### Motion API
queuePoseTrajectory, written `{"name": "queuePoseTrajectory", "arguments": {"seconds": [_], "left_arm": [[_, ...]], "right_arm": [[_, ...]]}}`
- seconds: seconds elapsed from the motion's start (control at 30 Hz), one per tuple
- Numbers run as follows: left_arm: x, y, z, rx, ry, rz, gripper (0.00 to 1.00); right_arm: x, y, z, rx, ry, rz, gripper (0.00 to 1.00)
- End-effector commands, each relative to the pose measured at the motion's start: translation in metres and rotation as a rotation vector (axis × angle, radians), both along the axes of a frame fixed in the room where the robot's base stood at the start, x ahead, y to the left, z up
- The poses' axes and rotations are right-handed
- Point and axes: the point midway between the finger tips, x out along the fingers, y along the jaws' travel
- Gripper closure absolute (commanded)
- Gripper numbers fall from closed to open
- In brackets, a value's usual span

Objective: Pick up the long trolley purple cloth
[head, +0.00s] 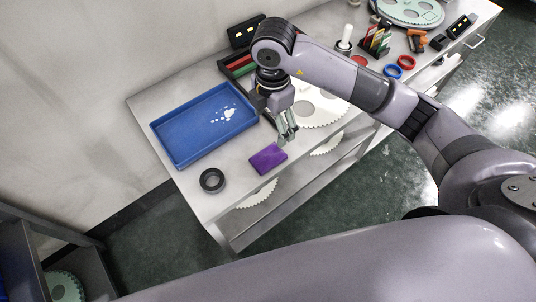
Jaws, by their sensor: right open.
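The purple cloth (267,159) lies folded flat near the front edge of the long grey trolley (207,199). My right gripper (288,136) is open and points down, just above and to the upper right of the cloth in the picture. No contact between the gripper and the cloth can be made out. The jaws look empty. My left gripper is not in view.
A blue tray (180,160) with white spots stands left of the gripper. A black ring (212,180) lies left of the cloth. A white toothed disc (330,112) lies behind my gripper. Blue (393,71) and red (406,62) rings lie farther right.

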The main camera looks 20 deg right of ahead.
Motion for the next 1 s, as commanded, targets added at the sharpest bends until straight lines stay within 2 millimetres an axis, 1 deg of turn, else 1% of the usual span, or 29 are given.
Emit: {"name": "queuePoseTrajectory", "arguments": {"seconds": [0.03, 0.2, 0.4, 0.5, 0.67, 0.77, 0.9, 1.0], "left_arm": [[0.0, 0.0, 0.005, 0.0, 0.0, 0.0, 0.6], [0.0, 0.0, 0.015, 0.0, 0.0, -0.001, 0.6], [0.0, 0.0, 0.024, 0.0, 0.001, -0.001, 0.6], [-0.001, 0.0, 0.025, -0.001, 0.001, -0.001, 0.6], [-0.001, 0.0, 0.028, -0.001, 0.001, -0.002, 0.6], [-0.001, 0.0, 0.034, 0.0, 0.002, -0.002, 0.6], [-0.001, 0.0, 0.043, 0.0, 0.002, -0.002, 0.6], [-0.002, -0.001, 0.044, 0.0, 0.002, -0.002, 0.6]], "right_arm": [[-0.002, -0.001, -0.01, -0.001, 0.007, 0.0, 0.22], [-0.002, 0.0, -0.047, 0.0, 0.008, 0.0, 0.22], [-0.001, 0.001, -0.086, 0.001, 0.005, 0.002, 0.22], [0.0, 0.001, -0.097, 0.004, 0.004, 0.003, 0.22], [0.0, 0.002, -0.106, 0.003, 0.002, 0.003, 0.22], [0.001, 0.004, -0.114, 0.003, 0.005, 0.003, 0.22], [0.005, 0.007, -0.132, 0.004, 0.005, 0.003, 0.22], [0.006, 0.007, -0.146, 0.004, 0.005, 0.003, 0.22]]}}
